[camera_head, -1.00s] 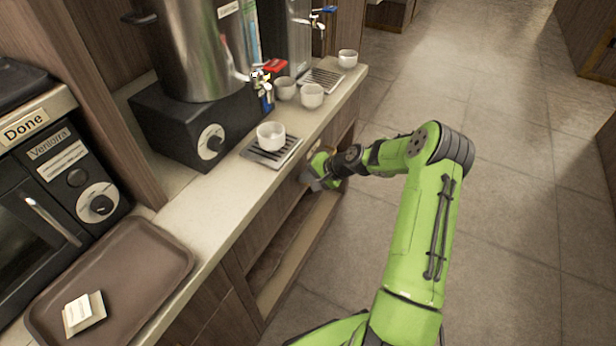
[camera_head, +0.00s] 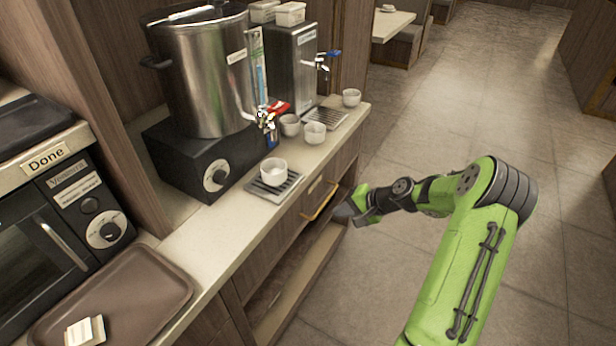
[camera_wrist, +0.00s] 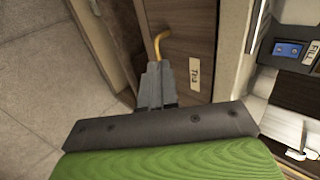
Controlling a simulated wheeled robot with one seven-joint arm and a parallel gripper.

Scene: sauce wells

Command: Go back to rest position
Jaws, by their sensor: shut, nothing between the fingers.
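My gripper (camera_head: 352,211) is in the head view, to the right of the counter front and over the floor, close to an orange drawer handle (camera_head: 319,201). Its fingers look shut and empty. In the wrist view my gripper (camera_wrist: 152,84) shows its two grey fingers together, with the orange handle (camera_wrist: 162,42) just beyond their tips. I cannot tell whether they touch it. My green arm is bent at the elbow on the right of the head view.
The counter (camera_head: 205,222) holds a white cup (camera_head: 273,172) on a drip tray, several other cups, a steel urn (camera_head: 203,75) and a brown tray (camera_head: 125,300). An open shelf (camera_head: 300,280) is below the counter. The floor (camera_head: 560,250) at right is clear.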

